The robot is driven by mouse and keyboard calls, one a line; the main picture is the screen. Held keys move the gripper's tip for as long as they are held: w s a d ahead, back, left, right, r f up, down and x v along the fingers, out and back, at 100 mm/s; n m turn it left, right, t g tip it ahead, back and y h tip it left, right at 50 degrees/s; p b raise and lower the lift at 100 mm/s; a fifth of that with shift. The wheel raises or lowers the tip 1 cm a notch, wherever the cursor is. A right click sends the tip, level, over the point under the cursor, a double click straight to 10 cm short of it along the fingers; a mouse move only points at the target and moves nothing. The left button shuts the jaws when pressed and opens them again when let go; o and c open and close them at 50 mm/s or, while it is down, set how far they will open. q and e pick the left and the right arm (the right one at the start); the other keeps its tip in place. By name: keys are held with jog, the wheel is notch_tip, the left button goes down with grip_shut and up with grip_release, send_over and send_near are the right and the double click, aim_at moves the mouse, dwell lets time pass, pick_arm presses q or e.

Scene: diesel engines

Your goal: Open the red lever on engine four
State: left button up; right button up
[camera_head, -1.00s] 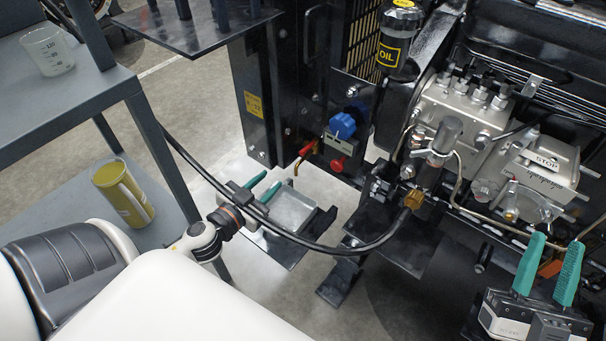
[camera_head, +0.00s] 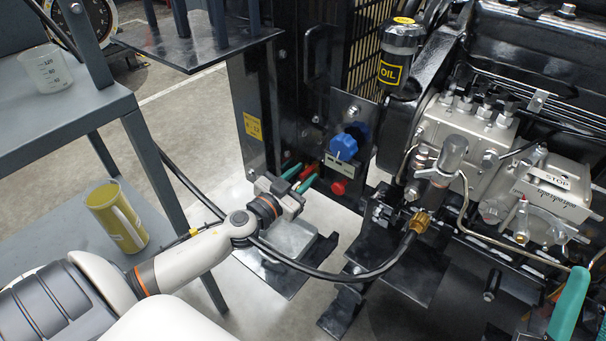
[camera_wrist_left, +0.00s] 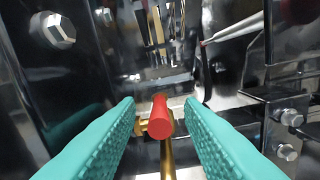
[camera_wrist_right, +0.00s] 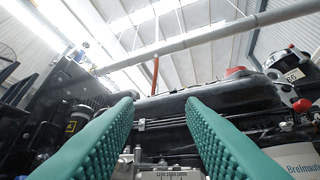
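The red lever (camera_wrist_left: 160,118) sits on a brass valve in the left wrist view, its rounded end pointing toward the camera. In the head view the lever (camera_head: 307,172) shows partly between the left fingers, below and left of the blue knob. My left gripper (camera_wrist_left: 160,122) is open, with one teal finger on each side of the lever and gaps visible. It also shows in the head view (camera_head: 299,177). My right gripper (camera_wrist_right: 160,105) is open and empty, facing the engine top and ceiling. One of its fingers (camera_head: 569,306) shows at the lower right of the head view.
A blue knob (camera_head: 343,147) and a red knob (camera_head: 338,187) sit close right of the lever. A black hose (camera_head: 330,277) passes below my left gripper.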

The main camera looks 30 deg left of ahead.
pick_arm(q)
jog(key=shift+w, duration=0.4)
grip_shut()
